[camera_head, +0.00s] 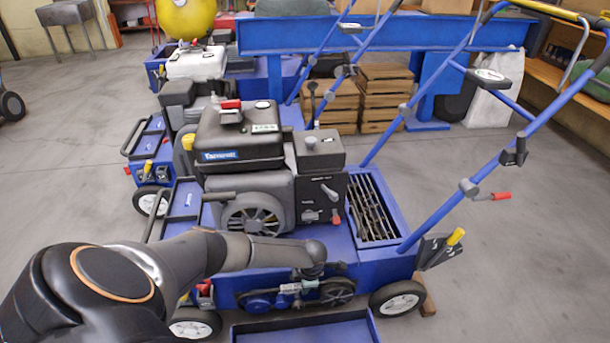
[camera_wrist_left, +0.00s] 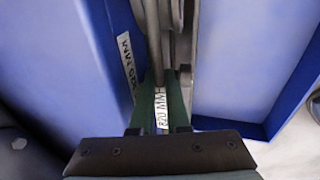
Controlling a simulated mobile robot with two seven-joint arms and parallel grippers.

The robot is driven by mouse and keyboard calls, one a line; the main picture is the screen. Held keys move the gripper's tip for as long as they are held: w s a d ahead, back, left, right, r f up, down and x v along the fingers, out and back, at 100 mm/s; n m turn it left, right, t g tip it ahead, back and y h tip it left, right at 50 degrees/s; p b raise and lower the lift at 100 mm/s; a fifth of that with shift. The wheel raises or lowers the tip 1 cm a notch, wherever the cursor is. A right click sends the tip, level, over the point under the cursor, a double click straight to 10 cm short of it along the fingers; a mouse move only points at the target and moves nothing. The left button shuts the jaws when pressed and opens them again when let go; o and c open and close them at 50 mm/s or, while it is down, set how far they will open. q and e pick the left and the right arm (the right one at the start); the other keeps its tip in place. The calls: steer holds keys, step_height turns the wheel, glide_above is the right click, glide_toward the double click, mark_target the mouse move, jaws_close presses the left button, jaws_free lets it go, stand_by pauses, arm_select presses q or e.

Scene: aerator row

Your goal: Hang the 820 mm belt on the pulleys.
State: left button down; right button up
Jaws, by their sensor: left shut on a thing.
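My left arm comes in from the left in the head view. My left gripper (camera_head: 300,284) is low at the side of the near blue machine, in front of its pulleys. In the left wrist view its dark green fingers (camera_wrist_left: 161,100) are shut on the belt (camera_wrist_left: 160,108), whose white label reads 820 MM. Dark strands run away from the fingers between blue panels. A dark pulley (camera_head: 338,292) is right of the gripper and a blue pulley (camera_head: 258,303) is left of it. Whether the belt touches either pulley I cannot tell. My right gripper is not in view.
The near machine carries an engine (camera_head: 240,150) and a slatted bin (camera_head: 374,207). A blue tray (camera_head: 300,325) is on the near side below the pulleys. Another label (camera_wrist_left: 127,60) shows in the left wrist view. Wooden crates (camera_head: 385,90) stand behind; floor at right is clear.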

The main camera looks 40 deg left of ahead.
arm_select(q)
steer(key=shift+f, duration=0.35)
stand_by(0.3)
steer(key=c, duration=0.8)
jaws_free()
steer(key=shift+w+a, duration=0.1)
steer(key=shift+a, duration=0.05)
steer(key=shift+a+r, duration=0.1)
steer(key=p+v, duration=0.2)
steer(key=v, duration=0.2)
steer(key=p+v, duration=0.3)
steer(key=v, duration=0.1)
steer(key=p+v, duration=0.3)
steer(key=v, duration=0.1)
steer(key=shift+d+r, duration=0.1)
steer(key=shift+d, duration=0.25)
